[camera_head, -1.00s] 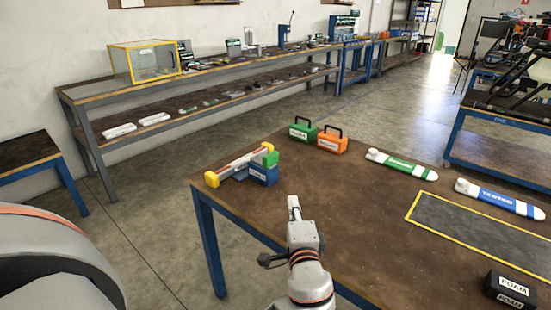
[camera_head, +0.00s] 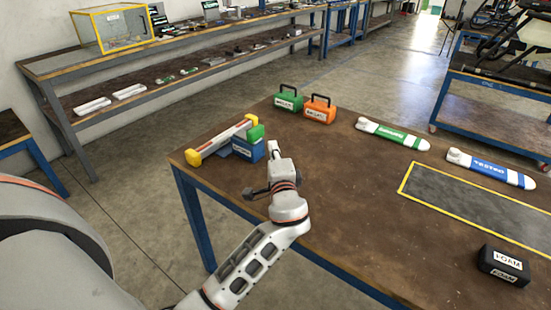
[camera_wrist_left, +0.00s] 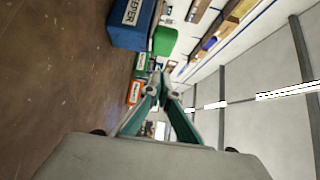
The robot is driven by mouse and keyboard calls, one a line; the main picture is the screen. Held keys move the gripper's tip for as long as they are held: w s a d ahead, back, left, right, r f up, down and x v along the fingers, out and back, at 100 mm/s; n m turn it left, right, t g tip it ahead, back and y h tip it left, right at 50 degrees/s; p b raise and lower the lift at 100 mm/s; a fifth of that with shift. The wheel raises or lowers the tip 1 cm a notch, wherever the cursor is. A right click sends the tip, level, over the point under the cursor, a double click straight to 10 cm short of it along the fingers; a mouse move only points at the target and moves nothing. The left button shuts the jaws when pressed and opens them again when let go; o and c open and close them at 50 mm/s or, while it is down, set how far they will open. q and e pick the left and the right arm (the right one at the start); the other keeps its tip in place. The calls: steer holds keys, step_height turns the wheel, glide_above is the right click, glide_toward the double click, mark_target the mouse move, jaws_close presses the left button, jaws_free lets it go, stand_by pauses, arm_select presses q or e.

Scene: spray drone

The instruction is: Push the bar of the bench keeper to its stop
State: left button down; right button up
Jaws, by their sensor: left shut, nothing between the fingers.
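The bench keeper stands on the near left corner of the brown table. It has a blue block (camera_head: 249,149) with a white label, and a green piece (camera_head: 256,132) at its upper end. A pale bar (camera_head: 224,139) with a red stripe and yellow ends lies along it. In the left wrist view, the blue block (camera_wrist_left: 133,22) and green piece (camera_wrist_left: 164,40) are at the top. My left gripper (camera_head: 273,147) is shut and empty, just right of the blue block; contact cannot be told. Its fingertips (camera_wrist_left: 160,82) meet in the wrist view. My right gripper is not in view.
Green (camera_head: 288,98) and orange (camera_head: 319,109) handled cases stand behind the keeper. Two labelled bottle-shaped things, green (camera_head: 393,135) and blue (camera_head: 490,170), lie farther right. A black foam block (camera_head: 504,264) sits at front right. The table's middle (camera_head: 350,200) is clear.

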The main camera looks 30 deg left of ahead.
mark_target(259, 134)
arm_select(q)
steer(key=shift+w+a, duration=0.3)
steer(key=shift+a, duration=0.6)
steer(key=shift+w+a, duration=0.3)
steer(key=shift+a, duration=0.55)
steer(key=shift+w+a, duration=0.3)
steer(key=shift+a, duration=0.6)
steer(key=shift+a, duration=0.4)
steer(key=a, duration=0.3)
steer(key=a+p, duration=0.1)
steer(key=a, duration=0.1)
steer(key=shift+w+a, duration=0.2)
steer(key=shift+a, duration=0.2)
steer(key=shift+a+r, duration=0.1)
